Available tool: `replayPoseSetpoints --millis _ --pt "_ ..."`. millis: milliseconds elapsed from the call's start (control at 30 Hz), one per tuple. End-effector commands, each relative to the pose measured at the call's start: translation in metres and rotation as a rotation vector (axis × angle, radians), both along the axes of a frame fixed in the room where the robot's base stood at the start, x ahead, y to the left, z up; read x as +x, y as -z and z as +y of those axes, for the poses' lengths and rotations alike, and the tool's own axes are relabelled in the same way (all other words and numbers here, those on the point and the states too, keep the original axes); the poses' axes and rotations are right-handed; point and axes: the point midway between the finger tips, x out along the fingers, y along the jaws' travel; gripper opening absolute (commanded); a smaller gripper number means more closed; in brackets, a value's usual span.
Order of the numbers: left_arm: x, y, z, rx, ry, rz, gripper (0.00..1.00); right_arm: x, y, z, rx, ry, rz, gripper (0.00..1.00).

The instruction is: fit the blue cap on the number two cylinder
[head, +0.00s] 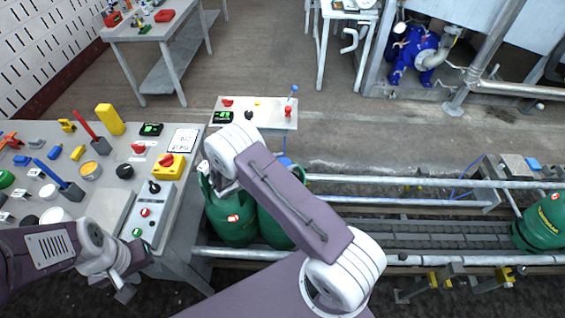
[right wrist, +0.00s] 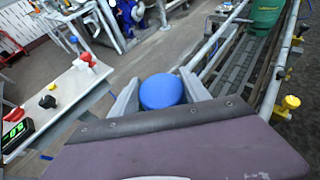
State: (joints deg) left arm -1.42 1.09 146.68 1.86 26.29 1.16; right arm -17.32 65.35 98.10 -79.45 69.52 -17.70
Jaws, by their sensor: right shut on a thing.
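The blue cap (right wrist: 161,91) sits between the two grey fingers of my right gripper (right wrist: 160,94), which is shut on it. In the head view the right gripper (head: 222,184) is mostly hidden behind my arm, at the top of a green cylinder (head: 232,222). A second green cylinder (head: 275,230) stands just right of it, partly covered by my arm. No cylinder number is readable, and the gap between cap and cylinder is hidden. My left gripper (head: 130,280) is low at the left, beside the table edge; its finger opening is unclear.
A conveyor with metal rails (head: 400,200) runs right to another green cylinder (head: 543,222). The left table (head: 115,205) holds a control box (head: 155,210), a yellow-red switch (head: 171,165) and several small parts. A small panel with buttons (head: 262,112) stands behind the cylinders.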

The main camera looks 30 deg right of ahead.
Motion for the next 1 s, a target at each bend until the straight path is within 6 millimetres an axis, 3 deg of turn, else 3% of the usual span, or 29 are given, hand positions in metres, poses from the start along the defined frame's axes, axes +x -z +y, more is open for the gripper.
replayPoseSetpoints --millis 800,1000 --pt "0.000 0.048 0.000 0.000 0.000 0.000 0.36 0.000 0.062 0.000 0.000 -0.001 0.001 0.16" --pt "0.000 0.052 0.000 0.000 0.000 0.000 0.36 0.000 0.068 0.000 0.000 -0.001 0.001 0.16"
